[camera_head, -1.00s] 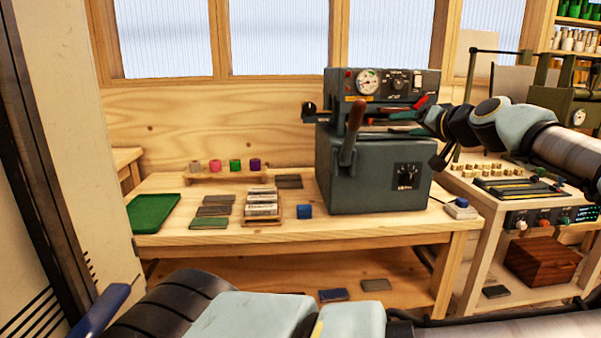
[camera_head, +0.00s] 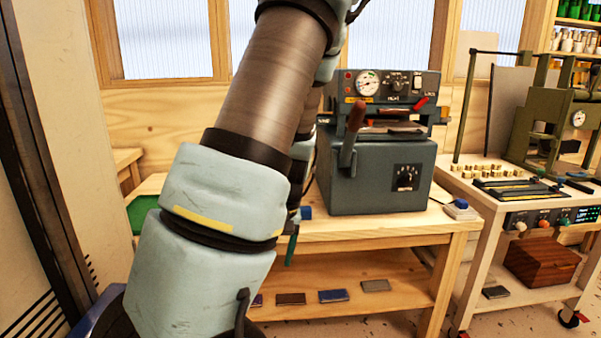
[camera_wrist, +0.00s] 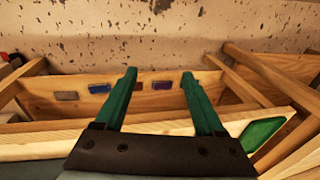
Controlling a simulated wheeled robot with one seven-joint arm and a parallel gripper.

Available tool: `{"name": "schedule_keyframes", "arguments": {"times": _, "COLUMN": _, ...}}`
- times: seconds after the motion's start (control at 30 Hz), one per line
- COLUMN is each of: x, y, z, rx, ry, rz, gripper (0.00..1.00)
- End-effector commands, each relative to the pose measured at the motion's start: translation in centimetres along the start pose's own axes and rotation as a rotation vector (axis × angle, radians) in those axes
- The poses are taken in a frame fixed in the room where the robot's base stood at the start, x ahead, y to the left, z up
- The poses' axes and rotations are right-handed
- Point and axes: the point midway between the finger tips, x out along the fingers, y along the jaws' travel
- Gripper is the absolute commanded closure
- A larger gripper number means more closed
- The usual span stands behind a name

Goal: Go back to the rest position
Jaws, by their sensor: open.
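My gripper (camera_wrist: 159,74) is open and empty. Its two green fingers are spread apart in the wrist view, with nothing between them. Behind the fingers the wrist view shows the bench's lower shelf (camera_wrist: 220,88). In the head view my arm rises large across the left middle, and a green finger shows just past it at the front of the wooden bench (camera_head: 385,234). The rest of the gripper is hidden behind the arm there.
A grey press (camera_head: 375,175) with a red-brown lever stands on the bench. A green tray (camera_head: 141,213) is partly hidden by my arm. Several flat blocks, one blue (camera_head: 333,296), lie on the lower shelf. A white cart (camera_head: 463,240) stands at right.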

Motion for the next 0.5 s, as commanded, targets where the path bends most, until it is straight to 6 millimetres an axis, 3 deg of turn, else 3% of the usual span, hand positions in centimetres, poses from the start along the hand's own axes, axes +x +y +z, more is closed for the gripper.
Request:
{"name": "schedule_keyframes", "arguments": {"times": 0.2, "x": -3.4, "y": -0.8, "z": 3.6, "rx": 0.039, "ry": -0.005, "rz": 0.154, "gripper": 0.28}}
{"name": "schedule_keyframes", "arguments": {"times": 0.5, "x": -7.2, "y": -2.2, "z": 6.7, "rx": 0.118, "ry": 0.071, "rz": 0.208, "gripper": 0.28}}
